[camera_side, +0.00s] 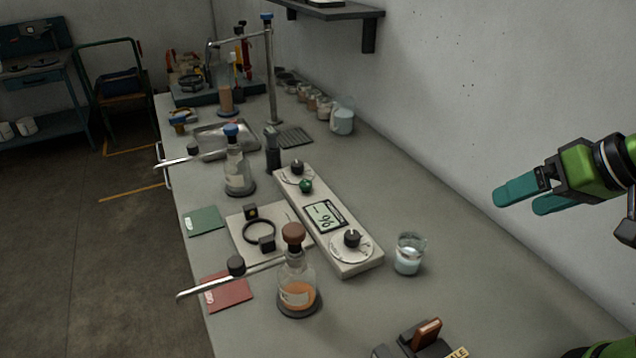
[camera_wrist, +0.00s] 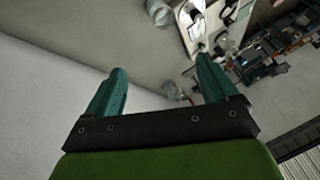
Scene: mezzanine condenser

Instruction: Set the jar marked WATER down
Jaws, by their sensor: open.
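My gripper (camera_side: 520,202) is at the right of the side view, raised in front of the wall, away from the bench vessels. Its two teal fingers are apart with nothing between them; they also show in the wrist view (camera_wrist: 162,82). No mark reading WATER is legible on any vessel. A glass beaker (camera_side: 409,254) of clear, pale liquid stands upright on the bench, right of the long control box. A flask with a blue stopper (camera_side: 239,172) and a flask of orange liquid with a brown stopper (camera_side: 297,285) stand upright at the left.
The control box (camera_side: 354,259) with dials and a display lies along the bench (camera_side: 440,222). Clamp rods stick out over the left edge. A jug (camera_side: 343,117) and small jars stand farther back by the wall. Bench between beaker and wall is clear. A dark block (camera_side: 415,338) sits in front.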

